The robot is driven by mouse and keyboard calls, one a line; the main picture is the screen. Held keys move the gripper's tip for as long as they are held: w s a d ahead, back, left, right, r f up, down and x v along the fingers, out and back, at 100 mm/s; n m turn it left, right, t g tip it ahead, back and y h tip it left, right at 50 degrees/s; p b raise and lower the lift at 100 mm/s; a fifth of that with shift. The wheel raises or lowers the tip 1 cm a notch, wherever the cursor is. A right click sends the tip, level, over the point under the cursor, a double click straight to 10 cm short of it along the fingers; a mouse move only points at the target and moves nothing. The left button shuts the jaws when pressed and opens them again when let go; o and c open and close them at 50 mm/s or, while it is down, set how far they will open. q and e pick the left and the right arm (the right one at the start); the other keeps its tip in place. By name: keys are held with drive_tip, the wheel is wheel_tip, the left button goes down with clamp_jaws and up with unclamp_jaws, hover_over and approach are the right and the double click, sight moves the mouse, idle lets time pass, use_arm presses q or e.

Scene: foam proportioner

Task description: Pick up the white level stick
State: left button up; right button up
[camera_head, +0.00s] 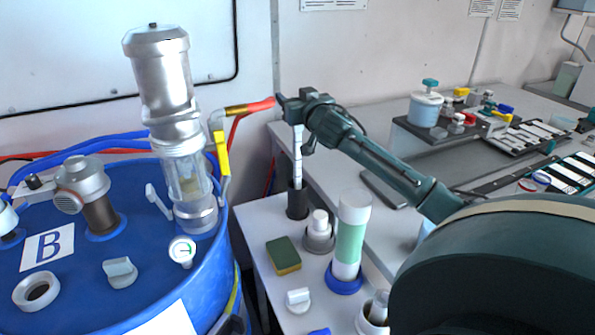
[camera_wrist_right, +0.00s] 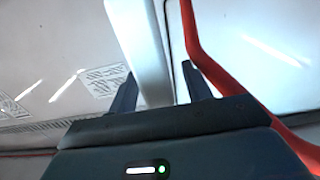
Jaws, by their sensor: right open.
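The white level stick (camera_head: 298,156) stands upright in a dark cylindrical holder (camera_head: 297,201) on the white side table. My right gripper (camera_head: 284,104) is at the top of the stick, and its body hides the stick's upper end. In the right wrist view the stick (camera_wrist_right: 146,48) appears as a broad white bar in the gap between the two open fingers of that gripper (camera_wrist_right: 158,84), closer to the left finger. I cannot tell whether a finger touches it. My left gripper is not in view.
A blue drum (camera_head: 130,255) with a metal-and-glass pump (camera_head: 165,85) stands on the left.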

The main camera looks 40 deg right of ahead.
clamp_jaws()
idle(0.5)
